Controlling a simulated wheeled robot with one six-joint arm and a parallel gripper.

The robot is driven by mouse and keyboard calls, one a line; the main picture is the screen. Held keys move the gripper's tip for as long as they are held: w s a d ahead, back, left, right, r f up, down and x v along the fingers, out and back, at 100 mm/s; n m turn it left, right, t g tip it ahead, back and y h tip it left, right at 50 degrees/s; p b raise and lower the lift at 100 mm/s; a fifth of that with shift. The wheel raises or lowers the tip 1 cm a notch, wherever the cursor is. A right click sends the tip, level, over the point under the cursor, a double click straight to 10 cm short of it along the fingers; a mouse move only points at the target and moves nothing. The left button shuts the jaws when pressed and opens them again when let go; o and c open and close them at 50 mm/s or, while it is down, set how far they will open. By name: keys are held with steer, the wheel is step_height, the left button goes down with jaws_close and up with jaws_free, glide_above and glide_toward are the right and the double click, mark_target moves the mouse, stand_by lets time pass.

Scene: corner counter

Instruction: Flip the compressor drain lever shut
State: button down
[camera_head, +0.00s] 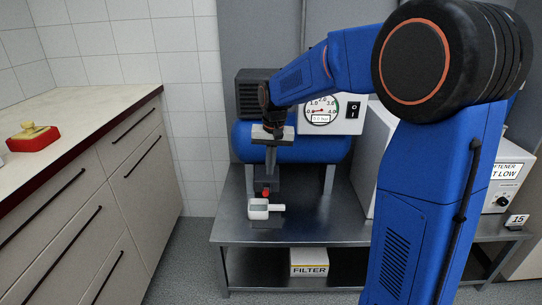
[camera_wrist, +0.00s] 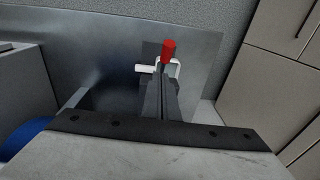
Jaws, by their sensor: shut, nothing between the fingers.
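The compressor (camera_head: 290,143) is a blue tank with a dark motor block, standing on a metal bench at the back. A red lever (camera_head: 265,193) shows just above a white fitting (camera_head: 258,209) with a short stub on its right side. My gripper (camera_head: 268,182) points down in front of the tank, shut and empty, its tips close to the lever. In the wrist view the red lever (camera_wrist: 169,50) sticks up just beyond the fingertips (camera_wrist: 163,76), with the white fitting (camera_wrist: 145,68) partly hidden behind them. I cannot tell whether the fingers touch the lever.
A gauge panel (camera_head: 334,113) stands above the tank. A box marked FILTER (camera_head: 309,262) sits below the metal bench (camera_head: 330,228). My arm hides much of the right side.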

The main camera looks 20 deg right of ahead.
mark_target(266, 192)
steer(key=shift+s+a+f, duration=0.2)
steer(key=shift+s+f, duration=0.05)
steer(key=shift+f, duration=0.45)
steer(key=shift+s+a+f, duration=0.25)
steer(key=shift+s+f, duration=0.05)
steer(key=shift+f, duration=0.35)
steer(key=shift+s+a+f, duration=0.2)
steer(key=shift+s+f, duration=0.05)
steer(key=shift+f, duration=0.45)
steer(key=shift+f+t, duration=0.1)
steer(key=shift+t, duration=0.2)
